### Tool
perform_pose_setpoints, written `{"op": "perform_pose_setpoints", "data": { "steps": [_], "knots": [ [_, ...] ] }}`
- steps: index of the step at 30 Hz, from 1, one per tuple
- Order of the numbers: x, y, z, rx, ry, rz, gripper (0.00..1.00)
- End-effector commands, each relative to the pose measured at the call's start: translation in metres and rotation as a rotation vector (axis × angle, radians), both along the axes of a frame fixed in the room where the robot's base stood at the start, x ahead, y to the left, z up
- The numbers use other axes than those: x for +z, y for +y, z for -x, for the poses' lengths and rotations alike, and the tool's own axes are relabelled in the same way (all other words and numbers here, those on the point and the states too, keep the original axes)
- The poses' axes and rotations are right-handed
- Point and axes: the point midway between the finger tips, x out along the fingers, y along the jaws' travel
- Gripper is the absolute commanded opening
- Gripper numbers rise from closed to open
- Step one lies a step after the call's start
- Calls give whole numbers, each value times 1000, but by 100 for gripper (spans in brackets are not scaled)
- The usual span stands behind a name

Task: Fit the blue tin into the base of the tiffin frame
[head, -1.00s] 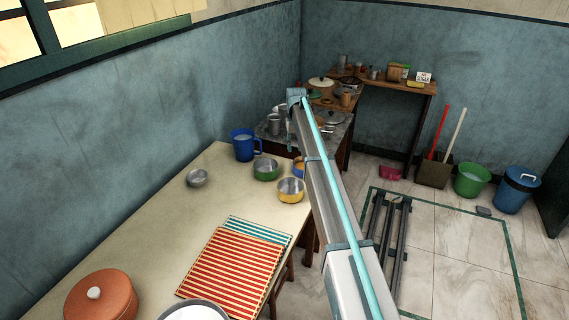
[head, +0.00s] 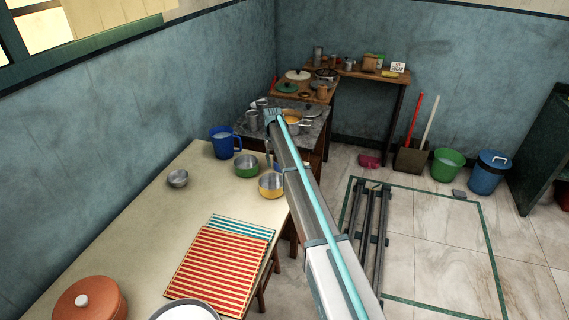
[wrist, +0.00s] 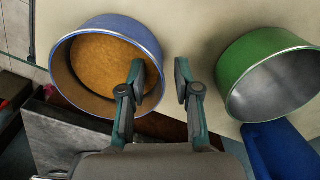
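The blue tin (wrist: 72,85), with orange-brown contents, is at the left in the wrist view. My gripper (wrist: 161,75) is open at its right side. The left finger overlaps the tin's inside and the right finger is outside, so the tin's right wall lies between them. A gap shows between the fingers; I cannot tell whether either touches the wall. In the head view my arm hides most or all of the blue tin. I cannot make out the tiffin frame in either view.
A green tin (wrist: 240,62) stands close to my right finger; it also shows in the head view (head: 246,170). A yellow tin (head: 271,191), blue mug (head: 222,146) and small metal bowl (head: 178,178) are nearby. Striped mats (head: 215,268) lie in front.

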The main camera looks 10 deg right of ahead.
Motion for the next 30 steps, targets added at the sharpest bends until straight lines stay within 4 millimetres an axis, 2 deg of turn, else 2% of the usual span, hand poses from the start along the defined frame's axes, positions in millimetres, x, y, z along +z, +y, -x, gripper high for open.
{"op": "perform_pose_setpoints", "data": {
  "steps": [3,9,15,30],
  "knots": [
    [-9,0,0,0,0,0,32],
    [-10,0,0,0,0,0,32],
    [-9,0,0,0,0,0,0],
    [-8,0,0,0,-1,0,0]
  ]
}}
